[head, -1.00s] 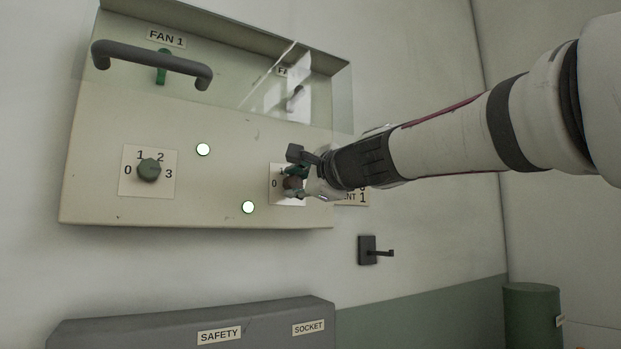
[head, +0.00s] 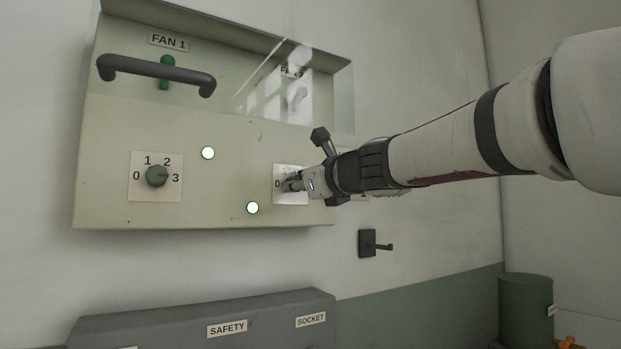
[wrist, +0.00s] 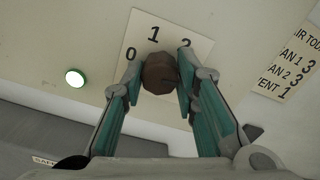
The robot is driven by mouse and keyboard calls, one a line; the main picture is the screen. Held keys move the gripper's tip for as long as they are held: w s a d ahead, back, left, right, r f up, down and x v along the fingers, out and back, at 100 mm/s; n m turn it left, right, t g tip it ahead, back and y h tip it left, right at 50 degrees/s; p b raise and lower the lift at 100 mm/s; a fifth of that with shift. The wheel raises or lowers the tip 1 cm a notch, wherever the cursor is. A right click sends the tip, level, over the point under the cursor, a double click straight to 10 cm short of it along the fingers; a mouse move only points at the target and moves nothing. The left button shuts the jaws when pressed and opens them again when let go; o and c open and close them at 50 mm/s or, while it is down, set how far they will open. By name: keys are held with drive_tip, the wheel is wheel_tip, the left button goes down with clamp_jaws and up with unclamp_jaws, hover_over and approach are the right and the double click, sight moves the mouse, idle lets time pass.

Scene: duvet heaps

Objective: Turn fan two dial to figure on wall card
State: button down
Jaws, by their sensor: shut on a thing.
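The fan two dial is a round brown knob (wrist: 160,73) on a white plate (wrist: 158,27) marked 0, 1, 2, with the rest of its scale hidden. My gripper (wrist: 159,78) is shut on the knob, one green-padded finger on each side. In the head view my gripper (head: 297,184) covers the dial and much of its plate (head: 289,198). I cannot tell which figure the knob points to. The wall card (wrist: 291,65) at the right of the wrist view reads FAN 1 3, FAN 2 3, VENT 1.
The fan one dial (head: 157,175) sits to the left on the same panel (head: 110,215). Two lit round lamps (head: 208,153) (head: 252,208) show. A clear cover with a dark handle (head: 155,73) is above. A dark wall hook (head: 368,243) is below right; a grey box (head: 265,310) stands below.

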drive_tip(key=shift+f+m+p, duration=0.1)
drive_tip(key=shift+m+p, duration=0.2)
drive_tip(key=shift+m, duration=0.6)
drive_tip(key=c, duration=1.2)
unclamp_jaws()
drive_tip(key=shift+c, duration=0.2)
drive_tip(key=v, duration=1.2)
